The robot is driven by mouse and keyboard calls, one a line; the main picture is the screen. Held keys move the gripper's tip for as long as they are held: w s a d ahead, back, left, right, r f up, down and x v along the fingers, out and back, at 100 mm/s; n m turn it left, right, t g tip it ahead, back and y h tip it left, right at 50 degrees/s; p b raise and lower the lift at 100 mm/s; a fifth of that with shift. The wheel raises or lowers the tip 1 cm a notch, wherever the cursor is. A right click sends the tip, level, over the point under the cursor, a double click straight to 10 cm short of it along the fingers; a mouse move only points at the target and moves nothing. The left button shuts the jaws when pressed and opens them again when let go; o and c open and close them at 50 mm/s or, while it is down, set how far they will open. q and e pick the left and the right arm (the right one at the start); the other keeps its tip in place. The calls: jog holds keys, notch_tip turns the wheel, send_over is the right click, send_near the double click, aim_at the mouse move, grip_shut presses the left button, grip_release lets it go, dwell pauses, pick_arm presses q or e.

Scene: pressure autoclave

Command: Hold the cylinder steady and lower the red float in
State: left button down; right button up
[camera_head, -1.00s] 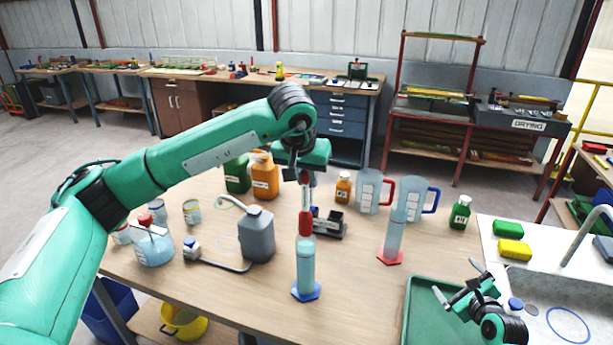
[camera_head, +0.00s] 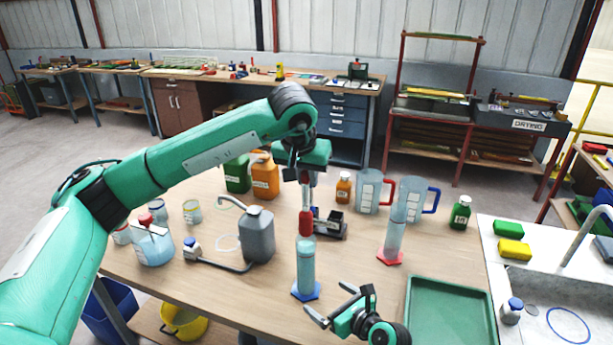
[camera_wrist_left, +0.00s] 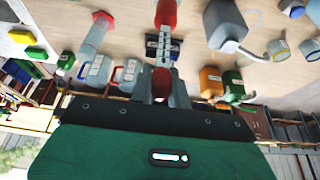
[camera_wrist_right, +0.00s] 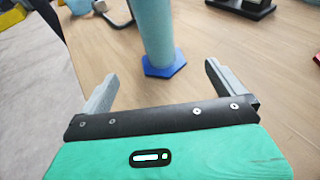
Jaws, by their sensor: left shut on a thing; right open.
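The cylinder (camera_head: 305,268) with a blue hexagonal base stands upright on the wooden table and holds pale blue liquid. The float also shows in the left wrist view (camera_wrist_left: 165,45). My right gripper (camera_head: 333,303) is open and empty, low beside the cylinder. In the right wrist view the cylinder (camera_wrist_right: 153,30) stands ahead between the fingers, not touched.
A second cylinder (camera_head: 394,235) with a red base stands to the right, near two jugs (camera_head: 368,192). A grey wash bottle (camera_head: 258,235) stands on the left. A black device (camera_head: 330,226) lies behind the cylinder. A green tray (camera_head: 450,310) is at front right beside the sink.

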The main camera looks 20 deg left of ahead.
aim_at(307, 224)
jog(key=x, duration=0.9)
jog(key=shift+w+a, duration=0.1)
jog(key=shift+w, duration=0.05)
jog(key=c, duration=1.5)
jog(key=shift+o, duration=0.2)
pick_arm(q)
jog(key=shift+f, duration=0.15)
jog(key=shift+f, duration=6.65)
jog(key=c, duration=1.3)
grip_release()
jog(key=shift+o, duration=0.2)
